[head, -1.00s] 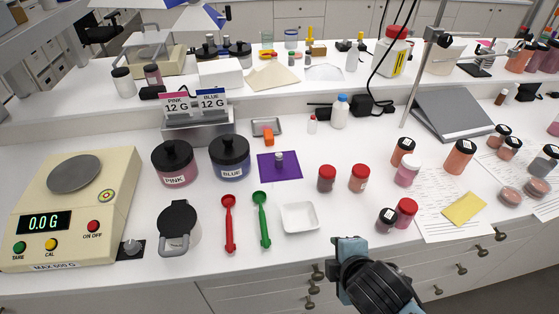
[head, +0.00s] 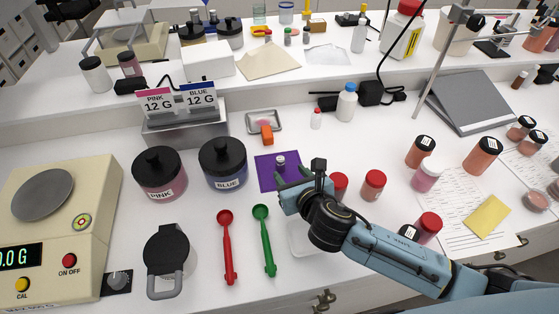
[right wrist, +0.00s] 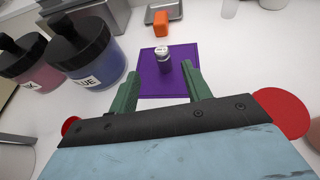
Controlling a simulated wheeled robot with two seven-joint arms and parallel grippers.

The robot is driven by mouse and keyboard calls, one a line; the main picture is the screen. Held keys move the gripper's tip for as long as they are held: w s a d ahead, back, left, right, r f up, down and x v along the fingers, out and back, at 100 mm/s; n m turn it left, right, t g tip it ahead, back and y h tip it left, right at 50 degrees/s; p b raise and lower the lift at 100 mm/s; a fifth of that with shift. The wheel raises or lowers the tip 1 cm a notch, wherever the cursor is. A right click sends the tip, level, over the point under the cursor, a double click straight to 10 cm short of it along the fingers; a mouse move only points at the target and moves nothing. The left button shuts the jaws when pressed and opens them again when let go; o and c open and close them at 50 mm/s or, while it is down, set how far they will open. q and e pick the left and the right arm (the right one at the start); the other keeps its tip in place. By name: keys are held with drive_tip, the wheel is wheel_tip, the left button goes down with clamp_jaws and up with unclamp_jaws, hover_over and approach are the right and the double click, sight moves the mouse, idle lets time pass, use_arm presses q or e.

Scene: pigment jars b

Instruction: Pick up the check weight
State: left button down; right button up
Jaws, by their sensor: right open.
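The check weight (head: 281,161) is a small metal cylinder standing upright on a purple mat (head: 264,178). In the right wrist view, the check weight (right wrist: 163,55) stands on the mat (right wrist: 152,86), just beyond the fingertips and between their lines. My right gripper (head: 290,174) is open and empty, reaching over the front right of the mat. Its two green fingers (right wrist: 160,72) show in the right wrist view, apart from the weight. My left gripper is not in view.
The blue jar (head: 223,165) and pink jar (head: 159,174) stand left of the mat. A metal tray with an orange block (head: 267,136) lies behind it. Red-lidded jars (head: 374,185) stand to the right. A white dish (head: 300,240) is partly hidden under my right arm.

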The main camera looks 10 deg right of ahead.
sight(282, 164)
drive_tip(key=x, duration=0.3)
drive_tip(key=shift+w+f, duration=0.2)
drive_tip(key=shift+w, duration=0.15)
drive_tip(key=shift+b+x, duration=0.35)
drive_tip(key=shift+x, duration=0.6)
drive_tip(key=x, duration=0.3)
drive_tip(key=shift+d+f, duration=0.1)
drive_tip(key=shift+f, duration=0.1)
drive_tip(key=shift+w, duration=0.2)
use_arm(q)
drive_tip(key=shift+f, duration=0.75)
use_arm(e)
clamp_jaws()
